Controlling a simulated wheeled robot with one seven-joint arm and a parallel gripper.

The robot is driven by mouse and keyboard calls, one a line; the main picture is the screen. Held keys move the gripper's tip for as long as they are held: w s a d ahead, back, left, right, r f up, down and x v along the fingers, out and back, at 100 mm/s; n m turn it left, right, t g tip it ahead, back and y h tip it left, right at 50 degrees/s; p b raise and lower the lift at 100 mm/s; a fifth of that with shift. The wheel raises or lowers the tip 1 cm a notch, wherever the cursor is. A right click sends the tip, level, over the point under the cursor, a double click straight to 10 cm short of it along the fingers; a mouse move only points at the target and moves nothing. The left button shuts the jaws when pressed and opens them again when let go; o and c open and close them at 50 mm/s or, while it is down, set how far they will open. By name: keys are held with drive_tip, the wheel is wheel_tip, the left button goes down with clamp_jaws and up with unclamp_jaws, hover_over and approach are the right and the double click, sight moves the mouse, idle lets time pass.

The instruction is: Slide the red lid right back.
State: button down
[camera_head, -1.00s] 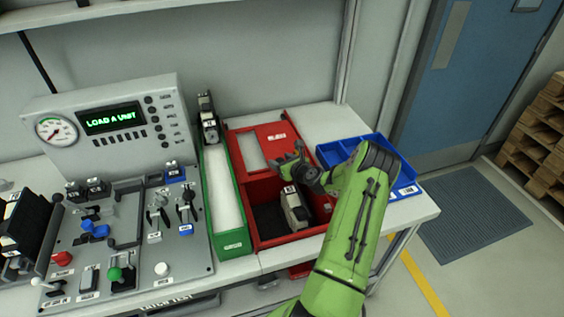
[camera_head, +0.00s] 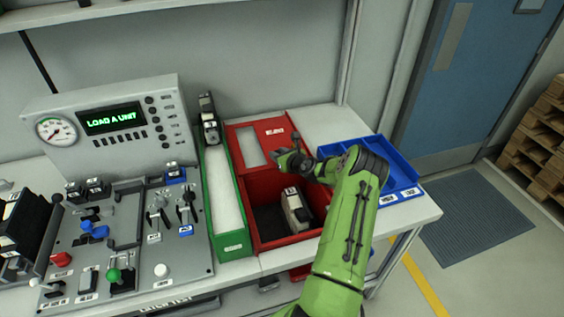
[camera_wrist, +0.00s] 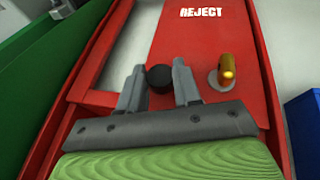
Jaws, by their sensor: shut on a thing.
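The red lid (camera_head: 268,126) lies over the back part of the red box (camera_head: 254,239) and leaves the front of the box open. In the wrist view the red lid (camera_wrist: 203,42) carries REJECT lettering, a round black knob (camera_wrist: 159,78) and a brass pin (camera_wrist: 228,68). My gripper (camera_wrist: 159,88) is shut on the black knob, one finger on each side. In the head view my gripper (camera_head: 283,158) is over the lid's front part and hides the knob. A pale rectangular opening shows at the lid's left.
A grey and black unit (camera_head: 295,208) sits in the open front of the red box. A green tray (camera_head: 237,243) stands close on the left, with a dark unit (camera_head: 209,122) at its back end. A blue tray (camera_head: 400,193) is on the right. The control panel (camera_head: 135,285) is further left.

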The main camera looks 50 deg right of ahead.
drive_tip(key=shift+w+d, duration=0.1)
drive_tip(key=shift+w, duration=0.05)
drive_tip(key=c, duration=0.8)
unclamp_jaws()
drive_tip(key=p+v, duration=0.1)
drive_tip(key=v, duration=1.4)
drive_tip(key=shift+s+r, duration=0.2)
drive_tip(key=shift+s, duration=0.15)
